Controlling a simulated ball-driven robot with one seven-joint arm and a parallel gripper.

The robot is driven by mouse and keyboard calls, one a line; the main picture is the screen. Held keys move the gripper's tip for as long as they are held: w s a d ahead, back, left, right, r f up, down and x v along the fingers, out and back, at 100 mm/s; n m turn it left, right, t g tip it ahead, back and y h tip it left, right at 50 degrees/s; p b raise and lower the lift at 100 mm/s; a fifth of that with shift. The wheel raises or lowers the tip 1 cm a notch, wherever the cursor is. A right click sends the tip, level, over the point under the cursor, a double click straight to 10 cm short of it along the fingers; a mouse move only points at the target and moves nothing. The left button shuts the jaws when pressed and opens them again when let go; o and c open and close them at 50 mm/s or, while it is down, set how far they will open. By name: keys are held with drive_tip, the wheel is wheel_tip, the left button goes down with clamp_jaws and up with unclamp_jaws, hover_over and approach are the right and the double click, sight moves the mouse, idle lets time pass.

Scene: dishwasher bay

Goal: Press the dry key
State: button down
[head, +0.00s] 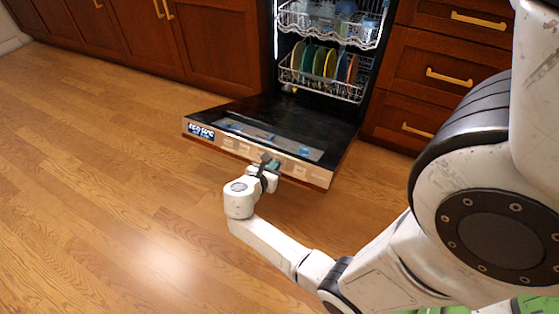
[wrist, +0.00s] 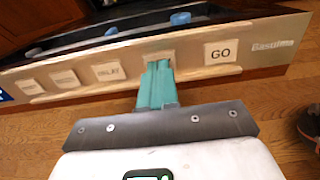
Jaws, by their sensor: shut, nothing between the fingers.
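The dishwasher door (head: 290,165) is folded down, and its edge carries a row of pale keys. In the wrist view a GO key (wrist: 221,52) is at the right and a DELAY key (wrist: 109,71) is left of the fingers. Two keys further left, one (wrist: 65,78) and another (wrist: 30,87), have labels too small to read surely. A key between DELAY and GO is mostly hidden behind the teal fingertips. I cannot tell which key is dry. My gripper (wrist: 160,66) is shut and empty, its tips at or just before that covered key; contact is unclear. It also shows in the head view (head: 270,162).
A lit display (head: 200,131) sits at the door edge's left end. The lower rack (head: 345,90) holds several coloured plates, and the upper rack (head: 335,30) is above it. Wooden drawers (head: 440,78) stand to the right. The floor (head: 120,190) at left is clear.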

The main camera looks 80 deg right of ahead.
drive_tip(key=p+v, duration=0.3)
drive_tip(key=v, duration=0.2)
idle(0.3)
idle(0.9)
drive_tip(key=s+a+r+m+t+y, duration=0.1)
drive_tip(key=s+a+r+m+y, duration=0.1)
drive_tip(key=a+m+y, duration=0.45)
drive_tip(key=s+a+r+m+t+y, duration=0.1)
drive_tip(key=s+a+m+t+y, duration=0.2)
drive_tip(key=a, duration=0.7)
drive_tip(key=s+a+r+m+y, duration=0.2)
drive_tip(key=a+m+y, duration=0.1)
drive_tip(key=a+m, duration=0.4)
wheel_tip(320, 180, up, 23)
drive_tip(key=a+p, duration=0.1)
drive_tip(key=p, duration=2.2)
drive_tip(key=shift+a+n+p, duration=0.25)
drive_tip(key=shift+n+p, duration=0.15)
drive_tip(key=shift+n, duration=0.05)
